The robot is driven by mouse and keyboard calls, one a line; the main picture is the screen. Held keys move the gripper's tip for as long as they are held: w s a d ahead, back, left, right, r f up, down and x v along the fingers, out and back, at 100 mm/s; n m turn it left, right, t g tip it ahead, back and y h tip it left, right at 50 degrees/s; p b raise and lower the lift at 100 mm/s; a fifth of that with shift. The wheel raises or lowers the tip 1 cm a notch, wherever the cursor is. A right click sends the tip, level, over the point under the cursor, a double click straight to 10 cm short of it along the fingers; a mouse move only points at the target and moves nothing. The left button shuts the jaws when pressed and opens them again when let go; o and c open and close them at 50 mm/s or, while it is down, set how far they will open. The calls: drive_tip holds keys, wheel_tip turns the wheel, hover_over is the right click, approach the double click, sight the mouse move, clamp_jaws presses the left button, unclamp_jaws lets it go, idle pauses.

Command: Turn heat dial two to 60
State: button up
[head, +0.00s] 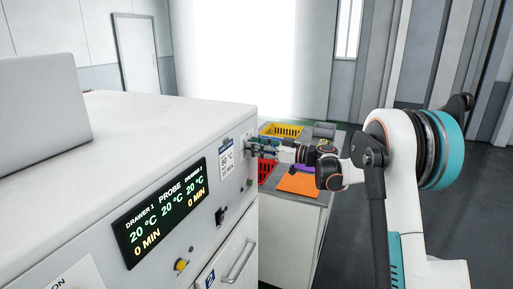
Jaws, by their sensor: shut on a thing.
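A white heating cabinet (150,125) fills the left of the head view, its front panel facing right. Its black display (165,210) reads 20 °C for both drawers and the probe, and 0 MIN for each drawer. My gripper (256,147) is at the far right end of this panel, shut on a small part there, which appears to be a dial. The fingers hide that part, so its pointer and setting cannot be read. A small white label (227,162) with degree markings sits just left of the gripper, too small to read surely.
Below the display are a yellow knob (181,265), a black switch (220,216) and a drawer handle (240,262). Behind my gripper, a side table (312,215) holds a yellow basket (281,130), a red basket (265,172) and an orange sheet (299,183). The floor at right is clear.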

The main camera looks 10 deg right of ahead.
drive_tip(key=shift+w+d+m, duration=0.1)
drive_tip(key=shift+m, duration=4.1)
drive_tip(key=o, duration=1.1)
drive_tip(key=shift+c, duration=0.2)
drive_tip(key=v, duration=1.2)
